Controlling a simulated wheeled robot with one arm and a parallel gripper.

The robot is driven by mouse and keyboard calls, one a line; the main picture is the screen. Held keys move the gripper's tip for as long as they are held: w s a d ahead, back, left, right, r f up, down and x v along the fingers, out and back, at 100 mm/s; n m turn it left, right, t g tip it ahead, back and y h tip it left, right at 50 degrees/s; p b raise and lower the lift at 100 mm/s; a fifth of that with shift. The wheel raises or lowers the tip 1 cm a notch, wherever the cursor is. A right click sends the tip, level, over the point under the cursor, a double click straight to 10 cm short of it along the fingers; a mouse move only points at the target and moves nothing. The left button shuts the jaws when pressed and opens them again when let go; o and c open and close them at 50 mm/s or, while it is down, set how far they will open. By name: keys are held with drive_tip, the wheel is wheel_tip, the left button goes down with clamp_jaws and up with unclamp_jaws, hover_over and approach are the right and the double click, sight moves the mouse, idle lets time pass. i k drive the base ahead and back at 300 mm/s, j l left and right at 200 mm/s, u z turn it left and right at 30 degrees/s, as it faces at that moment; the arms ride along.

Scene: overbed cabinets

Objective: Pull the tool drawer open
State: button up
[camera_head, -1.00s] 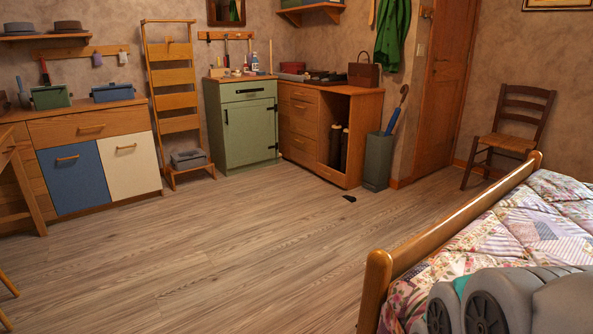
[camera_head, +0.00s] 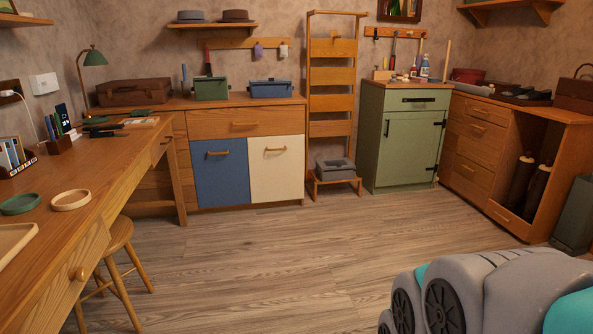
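No drawer in view carries a readable label, so I cannot be sure which is the tool drawer. A green cabinet (camera_head: 402,147) stands at the back right of the middle. Its top drawer (camera_head: 418,100) has a dark handle and looks shut, with a door below. A wide wooden drawer (camera_head: 244,123) above the blue and cream doors is shut. Shut wooden drawers (camera_head: 471,151) show in the right-hand cabinet. Tools (camera_head: 393,52) hang on a rail above the green cabinet. My gripper is not in view; grey and teal parts of my arm fill the lower right.
A wooden desk (camera_head: 101,177) with a stool (camera_head: 115,255) takes up the left side. A ladder-like rack (camera_head: 332,90) with a grey box (camera_head: 335,169) stands left of the green cabinet. The floor (camera_head: 270,265) between is clear. A green bin (camera_head: 575,220) stands at the right edge.

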sight(418, 99)
drive_tip(key=i+l+z, duration=0.15)
drive_tip(key=i+z, duration=0.25)
drive_tip(key=i, duration=0.2)
drive_tip(key=i+z, duration=0.45)
drive_tip(key=i, duration=0.2)
drive_tip(key=i+j+z, duration=0.4)
drive_tip(key=i, duration=0.2)
drive_tip(key=l, duration=0.1)
